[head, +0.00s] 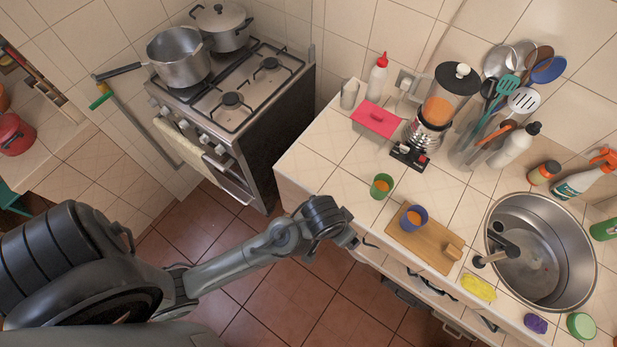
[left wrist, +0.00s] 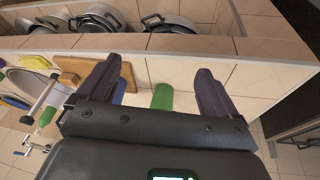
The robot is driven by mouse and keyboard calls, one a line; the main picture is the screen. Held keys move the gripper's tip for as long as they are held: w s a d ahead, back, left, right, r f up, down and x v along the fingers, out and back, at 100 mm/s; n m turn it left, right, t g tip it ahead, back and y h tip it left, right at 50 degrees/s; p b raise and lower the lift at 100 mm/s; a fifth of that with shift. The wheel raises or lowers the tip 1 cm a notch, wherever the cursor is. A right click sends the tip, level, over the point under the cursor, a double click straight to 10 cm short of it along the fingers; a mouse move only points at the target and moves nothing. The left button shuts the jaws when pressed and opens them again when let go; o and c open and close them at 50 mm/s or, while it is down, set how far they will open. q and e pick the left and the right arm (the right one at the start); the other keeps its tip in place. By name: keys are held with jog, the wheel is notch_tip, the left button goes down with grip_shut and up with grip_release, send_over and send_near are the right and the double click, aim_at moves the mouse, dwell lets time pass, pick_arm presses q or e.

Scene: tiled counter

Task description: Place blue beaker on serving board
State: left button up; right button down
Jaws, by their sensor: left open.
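The blue beaker (head: 413,218), with orange contents, stands upright on the left end of the wooden serving board (head: 436,250) in the head view. In the left wrist view, a strip of the blue beaker (left wrist: 120,91) shows beside the left finger, which hides part of it. The serving board (left wrist: 83,67) also shows there, at upper left. My left gripper (head: 355,242) is at the counter's front edge, left of the board. In the wrist view its fingers (left wrist: 161,67) are apart with nothing held between them. My right gripper is out of view.
A green beaker (head: 381,186) stands left of the board and shows between the fingers in the wrist view (left wrist: 162,97). A blender (head: 436,110) and red-lidded box (head: 375,120) stand behind. The sink (head: 540,250) and yellow sponge (head: 478,287) are to the right.

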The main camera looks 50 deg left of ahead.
pick_arm(q)
jog(key=s+a+r+m+y, duration=0.1)
jog(key=s+a, duration=0.8)
jog(key=s, duration=0.1)
jog(key=shift+s+a+r+m, duration=0.15)
jog(key=shift+a+r+m, duration=0.05)
jog(key=shift+m, duration=0.1)
jog(key=shift+r, duration=0.1)
notch_tip(320, 180, up, 5)
jog(key=p, duration=0.5)
